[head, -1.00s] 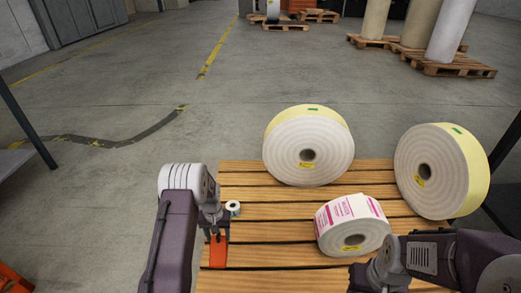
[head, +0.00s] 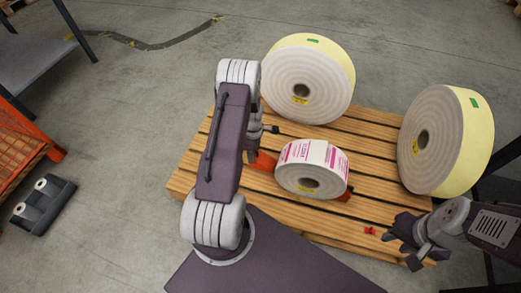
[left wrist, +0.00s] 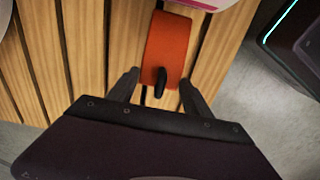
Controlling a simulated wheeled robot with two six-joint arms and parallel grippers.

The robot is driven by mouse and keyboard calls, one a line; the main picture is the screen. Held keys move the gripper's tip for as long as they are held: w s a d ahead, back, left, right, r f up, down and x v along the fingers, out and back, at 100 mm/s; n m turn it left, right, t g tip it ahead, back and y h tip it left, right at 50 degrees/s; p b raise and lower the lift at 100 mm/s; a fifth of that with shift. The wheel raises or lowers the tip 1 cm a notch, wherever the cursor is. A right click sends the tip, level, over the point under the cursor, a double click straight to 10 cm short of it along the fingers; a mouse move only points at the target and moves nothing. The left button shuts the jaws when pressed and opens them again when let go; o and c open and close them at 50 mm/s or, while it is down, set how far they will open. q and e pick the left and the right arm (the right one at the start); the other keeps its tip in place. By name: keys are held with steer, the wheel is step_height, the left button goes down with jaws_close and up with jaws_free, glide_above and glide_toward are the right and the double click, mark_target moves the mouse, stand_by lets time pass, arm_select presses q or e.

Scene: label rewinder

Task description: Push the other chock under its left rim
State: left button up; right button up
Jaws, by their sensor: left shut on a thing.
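The label roll (head: 312,167), white with pink print, lies on the slatted wooden pallet (head: 190,180). An orange chock (head: 264,163) lies on the slats at its left side, close to the rim. Whether it touches the rim is unclear. In the left wrist view the chock (left wrist: 166,45) has a black knob, and the roll's edge (left wrist: 205,3) shows just beyond it. My left gripper (left wrist: 160,88) is shut on this chock, one finger on each side. Another red-orange chock (head: 345,196) shows partly at the roll's lower right. My right gripper (head: 398,244) hangs near the pallet's right corner; its fingers are unclear.
Two large pale yellow rolls stand on the pallet, one at the back (head: 308,80) and one at the right (head: 430,140). A small red piece (head: 370,231) lies near the front right. An orange rack (head: 25,145) stands on the floor at left.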

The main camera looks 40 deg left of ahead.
mark_target(259, 164)
arm_select(q)
steer(key=shift+d, duration=0.1)
steer(key=shift+f+b, duration=0.3)
steer(key=f+b, duration=0.8)
steer(key=shift+w+d+f, duration=0.2)
steer(key=shift+d+f, duration=0.05)
steer(key=shift+d, duration=0.15)
steer(key=shift+d+r+p, duration=0.25)
steer(key=shift+p, duration=0.2)
steer(key=shift+w+d, duration=0.15)
steer(key=shift+d, duration=0.1)
steer(key=shift+f, duration=0.1)
steer(key=o, duration=1.4)
steer(key=shift+o, duration=0.2)
